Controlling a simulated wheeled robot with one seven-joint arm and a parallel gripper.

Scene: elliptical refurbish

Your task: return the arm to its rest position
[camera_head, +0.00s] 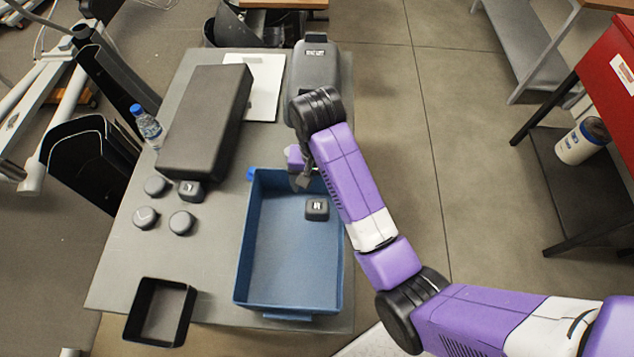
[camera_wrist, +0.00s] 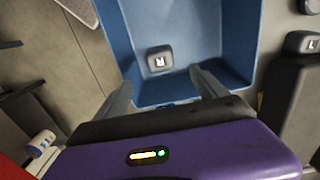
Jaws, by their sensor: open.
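My purple and black arm reaches from the lower right over the table. My gripper (camera_head: 302,180) hangs above the far end of the blue bin (camera_head: 243,262), partly hidden by the arm. In the wrist view my gripper (camera_wrist: 160,88) has its two fingers spread apart with nothing between them. A small dark cube with a white letter (camera_head: 317,208) lies inside the blue bin, apart from the fingers; it also shows in the wrist view (camera_wrist: 159,59).
The grey table (camera_head: 205,260) holds a long dark box (camera_head: 205,115), a bottle (camera_head: 147,127), several round pucks (camera_head: 145,217), another small cube (camera_head: 191,192), a black open tray (camera_head: 160,312) and a grey case (camera_head: 314,68). Open floor (camera_head: 480,190) lies to the right.

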